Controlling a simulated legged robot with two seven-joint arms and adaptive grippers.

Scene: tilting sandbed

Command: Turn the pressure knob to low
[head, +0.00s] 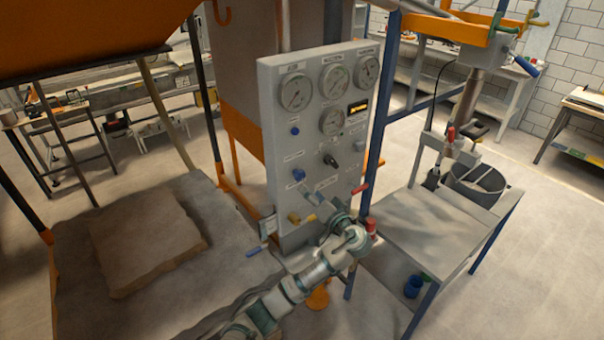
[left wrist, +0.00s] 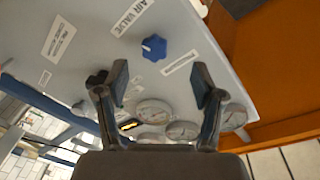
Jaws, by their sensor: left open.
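A blue lobed knob (head: 298,174) sits on the lower left of the grey upright panel (head: 285,215). In the left wrist view the same blue knob (left wrist: 153,47) shows a white mark on its left part, between an "AIR VALVE" label and a label that seems to read "Pressure". My left gripper (head: 313,200) is just below and to the right of the knob in the head view. In the left wrist view the left gripper (left wrist: 158,85) is open and empty; the knob lies beyond its fingertips, apart from them. My right gripper does not show.
Several round gauges (head: 333,78) fill the panel's top. A black knob (head: 330,160) and a small blue button (head: 295,131) are nearby. A yellow-brass fitting (head: 293,218) and a red handle (head: 360,189) stick out low on the panel. A grey table (head: 425,225) stands at right.

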